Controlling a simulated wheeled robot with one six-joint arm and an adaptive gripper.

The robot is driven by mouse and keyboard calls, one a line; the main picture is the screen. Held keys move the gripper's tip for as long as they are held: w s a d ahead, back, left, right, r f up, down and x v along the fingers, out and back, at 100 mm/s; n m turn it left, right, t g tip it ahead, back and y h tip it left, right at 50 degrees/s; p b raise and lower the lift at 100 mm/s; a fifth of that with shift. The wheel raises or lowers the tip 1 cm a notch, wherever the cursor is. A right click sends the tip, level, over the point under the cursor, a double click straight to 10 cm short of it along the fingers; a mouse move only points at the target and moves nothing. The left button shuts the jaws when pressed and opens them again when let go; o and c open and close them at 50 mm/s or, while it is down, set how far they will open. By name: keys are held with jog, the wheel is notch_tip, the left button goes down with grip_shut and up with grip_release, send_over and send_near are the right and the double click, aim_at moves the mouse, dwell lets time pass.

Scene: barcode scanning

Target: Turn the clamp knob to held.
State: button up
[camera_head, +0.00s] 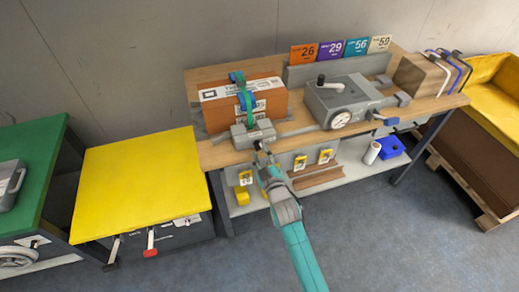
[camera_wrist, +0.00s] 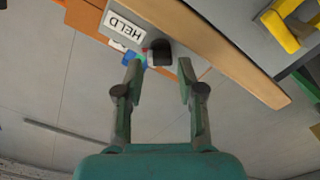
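The clamp (camera_head: 250,134) is a grey block at the front edge of the wooden bench, in front of an orange-brown box (camera_head: 270,103) with a green strap. My gripper (camera_head: 262,152) is at the clamp's front face in the head view and hides most of it. In the wrist view a dark knob (camera_wrist: 161,52) shows just beyond my open fingertips (camera_wrist: 159,72), roughly between them.
A grey machine with a dial (camera_head: 345,102) stands right of the clamp on the wooden bench (camera_head: 220,157). Numbered cards (camera_head: 342,47) stand behind it. A strapped box (camera_head: 420,74) is at the right end. A yellow-topped table (camera_head: 135,180) stands left. Floor in front is clear.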

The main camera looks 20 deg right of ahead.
aim_at(258, 146)
jog(key=shift+w, duration=1.2)
grip_shut()
jog(key=shift+m, duration=0.3)
jog(key=m, duration=0.3)
jog(key=shift+d+m, duration=0.15)
jog(key=shift+m, duration=1.55)
